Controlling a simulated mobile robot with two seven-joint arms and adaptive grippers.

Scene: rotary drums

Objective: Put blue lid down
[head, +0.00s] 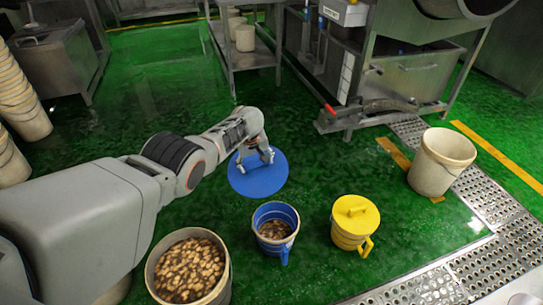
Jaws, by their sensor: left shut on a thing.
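The blue lid (260,186) is a flat round disc in the middle of the head view, above or on the green floor; I cannot tell whether it touches the floor. My left gripper (256,165) reaches in from the left and is shut on the lid from above; the grip point itself is partly hidden by the fingers. An open blue bucket (284,214) with brown contents stands just below the lid in the picture, its handle toward me. My right gripper is not in view.
A large bucket of brown-white pieces (188,268) stands at the lower left. A yellow lidded container (355,222) and an empty beige bucket (440,161) stand to the right. Metal drain grates (487,195) lie at right. Green floor (160,80) behind the lid is clear.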

